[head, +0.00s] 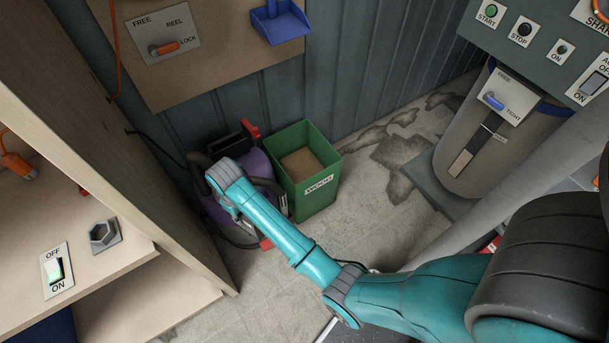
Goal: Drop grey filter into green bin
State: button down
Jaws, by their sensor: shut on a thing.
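The green bin (316,168) stands open on the floor by the back wall, with a label on its front and a brown surface inside. My teal arm reaches in from the lower right, and its wrist end is just left of the bin, over a purple machine. My gripper's fingers cannot be made out; the wrist and forearm cover that spot. I cannot pick out the grey filter for sure. The dark and grey parts between the wrist and the bin may belong to the machine or to my gripper.
The purple machine (258,164), with red parts, stands close against the bin's left side. A wooden cabinet (180,205) rises at the left. A grey cylinder unit (462,150) stands at the right. The floor (345,215) in front of the bin is clear.

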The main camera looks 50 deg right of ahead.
aim_at(303, 173)
jog(key=j+z, duration=0.65)
jog(key=i+l+z, duration=0.2)
jog(key=z, duration=0.2)
jog(key=i+u, duration=0.45)
jog(key=i, duration=0.4)
